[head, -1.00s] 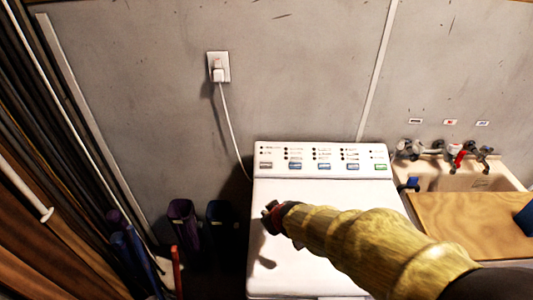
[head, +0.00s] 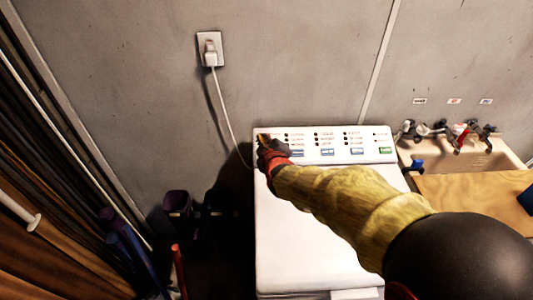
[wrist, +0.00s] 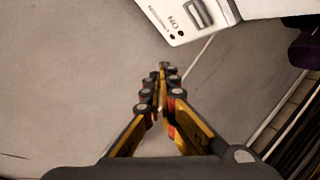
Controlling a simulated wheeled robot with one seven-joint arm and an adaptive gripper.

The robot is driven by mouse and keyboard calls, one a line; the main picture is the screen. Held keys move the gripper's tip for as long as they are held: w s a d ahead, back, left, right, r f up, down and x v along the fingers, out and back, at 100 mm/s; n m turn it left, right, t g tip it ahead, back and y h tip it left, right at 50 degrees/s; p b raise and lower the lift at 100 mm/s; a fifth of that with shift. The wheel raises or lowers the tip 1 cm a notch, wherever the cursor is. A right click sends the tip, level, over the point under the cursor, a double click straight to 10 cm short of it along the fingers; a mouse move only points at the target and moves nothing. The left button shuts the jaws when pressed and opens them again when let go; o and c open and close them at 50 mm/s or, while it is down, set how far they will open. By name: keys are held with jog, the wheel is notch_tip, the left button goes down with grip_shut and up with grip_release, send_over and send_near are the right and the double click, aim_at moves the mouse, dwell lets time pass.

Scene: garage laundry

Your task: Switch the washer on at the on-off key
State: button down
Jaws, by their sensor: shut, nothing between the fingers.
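The white washer (head: 310,215) stands against the wall with its control panel (head: 372,133) along the back. In the head view my gripper (head: 264,141) is at the panel's left end and covers the leftmost key. In the wrist view the grey on-off key (wrist: 197,13) shows at the top, with printed letters beside it. My gripper's fingers (wrist: 162,70) are shut and empty there. Their tips appear just off the panel corner, over the grey wall, not over the key. I cannot tell whether they touch the panel.
Blue keys (head: 327,152) and a green key (head: 386,150) line the panel. A white cord (head: 228,120) runs from the wall outlet (head: 210,48) down behind the washer. A sink (head: 483,163) with taps and a wooden board (head: 470,200) are at the right. Dark bins (head: 178,205) stand at the left.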

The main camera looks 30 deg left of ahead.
jog(key=shift+f, duration=0.1)
jog(key=f+b, duration=0.1)
jog(key=f, duration=0.1)
jog(key=w+a+f+b, duration=0.1)
jog(key=f+b, duration=0.1)
jog(key=w+f+b, duration=0.1)
jog(key=f+b, duration=0.1)
jog(key=shift+w+a+f, duration=0.15)
jog(key=shift+w+f, duration=0.05)
jog(key=shift+f, duration=0.2)
jog(key=shift+w+a+f+b, duration=0.2)
jog(key=shift+w+f+b, duration=0.1)
jog(key=shift+f+b, duration=0.25)
jog(key=shift+f, duration=0.1)
dwell(0.7)
jog(key=shift+w+f, duration=0.15)
jog(key=shift+f, duration=0.15)
jog(key=shift+w+f+b, duration=0.1)
jog(key=shift+f+b, duration=0.4)
jog(key=shift+f, duration=0.2)
dwell(1.3)
jog(key=shift+s+d+r+p, duration=0.1)
jog(key=shift+s+r+p, duration=0.15)
jog(key=shift+r+p, duration=0.5)
